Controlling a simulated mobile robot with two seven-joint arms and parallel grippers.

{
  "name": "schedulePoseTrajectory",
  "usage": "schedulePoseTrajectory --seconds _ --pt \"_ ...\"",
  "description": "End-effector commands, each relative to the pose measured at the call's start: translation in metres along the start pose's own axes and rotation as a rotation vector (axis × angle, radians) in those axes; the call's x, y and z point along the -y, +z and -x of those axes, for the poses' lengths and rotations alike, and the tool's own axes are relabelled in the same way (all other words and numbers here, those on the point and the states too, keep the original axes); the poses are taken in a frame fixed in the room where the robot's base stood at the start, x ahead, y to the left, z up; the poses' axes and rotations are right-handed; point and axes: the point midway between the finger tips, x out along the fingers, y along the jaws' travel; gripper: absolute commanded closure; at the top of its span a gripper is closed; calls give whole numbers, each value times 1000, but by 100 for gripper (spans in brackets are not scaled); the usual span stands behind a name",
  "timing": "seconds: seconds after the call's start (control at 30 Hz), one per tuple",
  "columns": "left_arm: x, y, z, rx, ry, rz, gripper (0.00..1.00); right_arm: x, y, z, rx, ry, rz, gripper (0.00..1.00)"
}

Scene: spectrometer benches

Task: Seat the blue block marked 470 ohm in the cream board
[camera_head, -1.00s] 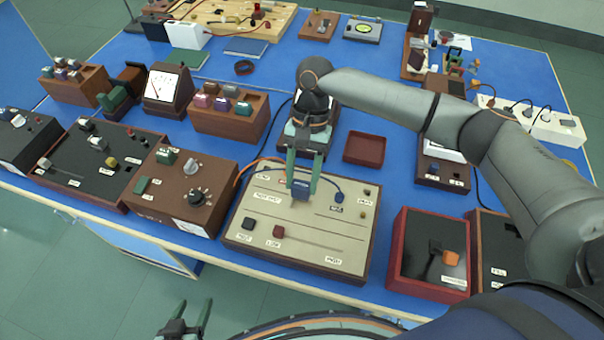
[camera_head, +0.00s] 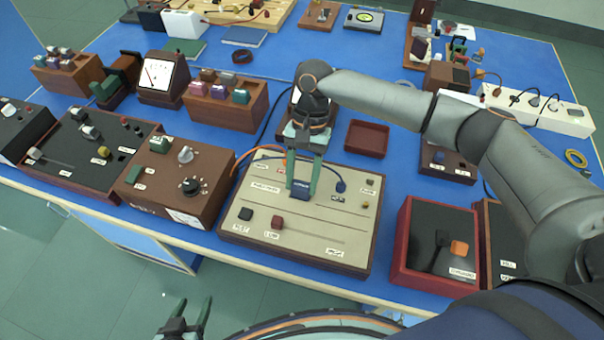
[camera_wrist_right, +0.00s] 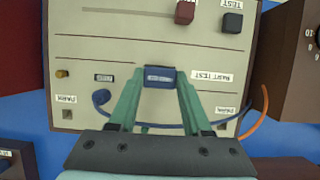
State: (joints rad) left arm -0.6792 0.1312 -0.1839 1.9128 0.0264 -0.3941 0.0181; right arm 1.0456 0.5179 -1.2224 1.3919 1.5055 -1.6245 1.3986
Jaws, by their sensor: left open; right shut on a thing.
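The blue block (camera_head: 301,191) is between the fingertips of my right gripper (camera_head: 302,182), which is shut on it. It also shows in the right wrist view (camera_wrist_right: 160,77), with a small label on its face that is too small to read. The block is over the middle of the cream board (camera_head: 262,208), behind the red knob (camera_head: 277,222). I cannot tell whether it touches the board or is just above it. The board (camera_wrist_right: 120,52) fills much of the wrist view. My left gripper (camera_head: 190,312) is open and empty at the bottom, in front of the bench.
A blue lead (camera_wrist_right: 101,97) and an orange lead (camera_head: 243,158) run by the board. A black knob (camera_head: 245,213) is on its left front. A brown box (camera_head: 170,180) stands left, a red-rimmed tray (camera_head: 402,240) right. A dark red dish (camera_head: 367,138) is behind.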

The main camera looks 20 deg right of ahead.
Motion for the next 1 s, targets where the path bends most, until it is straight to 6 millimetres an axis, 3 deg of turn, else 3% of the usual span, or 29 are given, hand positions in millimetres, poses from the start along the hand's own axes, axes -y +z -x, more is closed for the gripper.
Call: schedulePoseTrajectory --seconds 0.4,0.43,0.73,1.0 --pt "0 0 0 -1 0 0 40 0 -2 -5 1 0 0 100" --pt "0 0 0 -1 0 0 40 0 -2 -5 1 0 0 50" --pt "0 -1 0 -2 0 0 40 0 -2 -5 1 0 0 17" --pt "0 -1 0 -2 0 -1 40 0 -2 -4 0 0 -1 16"
